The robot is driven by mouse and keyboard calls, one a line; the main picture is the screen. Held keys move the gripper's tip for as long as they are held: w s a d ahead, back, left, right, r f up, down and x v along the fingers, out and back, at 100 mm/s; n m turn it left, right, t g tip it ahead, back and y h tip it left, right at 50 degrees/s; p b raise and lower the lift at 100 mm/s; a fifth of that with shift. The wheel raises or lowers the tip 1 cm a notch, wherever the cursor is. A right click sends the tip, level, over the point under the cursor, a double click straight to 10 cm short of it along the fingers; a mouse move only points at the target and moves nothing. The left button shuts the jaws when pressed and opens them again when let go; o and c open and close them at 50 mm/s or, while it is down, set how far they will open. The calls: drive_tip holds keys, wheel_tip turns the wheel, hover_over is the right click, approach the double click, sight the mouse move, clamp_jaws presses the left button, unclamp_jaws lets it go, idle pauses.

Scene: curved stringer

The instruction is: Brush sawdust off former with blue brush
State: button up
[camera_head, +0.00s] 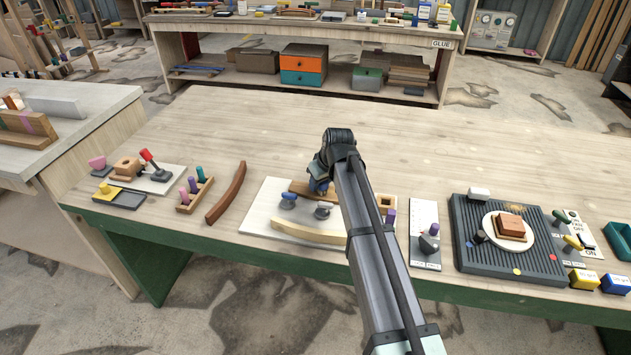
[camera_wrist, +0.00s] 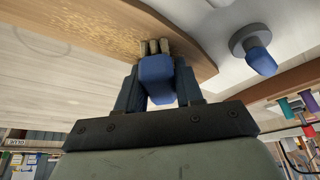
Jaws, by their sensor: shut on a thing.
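My gripper (camera_wrist: 160,88) is shut on the blue brush (camera_wrist: 157,78), with one dark finger on each side of its block-shaped handle. The brush's pale bristle tufts (camera_wrist: 154,47) reach to the wooden former (camera_wrist: 190,30), near its curved edge; I cannot tell whether they press on it. Yellowish sawdust (camera_wrist: 105,33) lies on the former, to the left of the bristles in the wrist view. In the head view the former (camera_head: 299,187) lies at the back of a white board (camera_head: 262,208), partly hidden by my arm. My gripper (camera_head: 320,186) is there, largely covered by the arm.
Blue-topped knobs (camera_head: 288,201) stand on the board close to the former. A pale curved strip (camera_head: 292,237) lies at its front. A dark brown curved piece (camera_head: 226,194) and a peg rack (camera_head: 195,193) are left; a ribbed dark tray (camera_head: 480,250) is right. The table behind is clear.

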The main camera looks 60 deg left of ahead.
sight(332, 192)
drive_tip(key=shift+w+d+f, duration=0.25)
drive_tip(key=shift+w+d, duration=1.05)
drive_tip(key=shift+d, duration=0.05)
drive_tip(key=shift+w+d+f, duration=0.2)
drive_tip(key=shift+w+d, duration=1.05)
drive_tip(key=shift+d, duration=0.1)
drive_tip(key=shift+w+d+r, duration=0.1)
drive_tip(key=shift+w+d, duration=1.05)
drive_tip(key=shift+d, duration=0.05)
drive_tip(key=shift+a, duration=0.1)
drive_tip(key=shift+s+a+r, duration=0.15)
drive_tip(key=shift+s+a, duration=0.6)
drive_tip(key=shift+a, duration=0.05)
drive_tip(key=shift+s+a+r, duration=0.15)
drive_tip(key=shift+s+a, duration=0.55)
drive_tip(key=shift+a, duration=0.05)
drive_tip(key=shift+s+a+f, duration=0.15)
drive_tip(key=shift+s+a, duration=1)
drive_tip(key=shift+s, duration=0.1)
drive_tip(key=shift+s+a+f, duration=0.15)
drive_tip(key=shift+s+a, duration=1)
drive_tip(key=shift+s, duration=0.05)
drive_tip(key=shift+s+a, duration=1.2)
drive_tip(key=shift+w+d, duration=1.3)
drive_tip(key=shift+w+d+r, duration=0.15)
drive_tip(key=shift+w+d, duration=0.5)
drive_tip(key=shift+w, duration=0.05)
drive_tip(key=shift+w+d+r, duration=0.15)
drive_tip(key=shift+w+d, duration=0.45)
drive_tip(key=shift+w, duration=0.05)
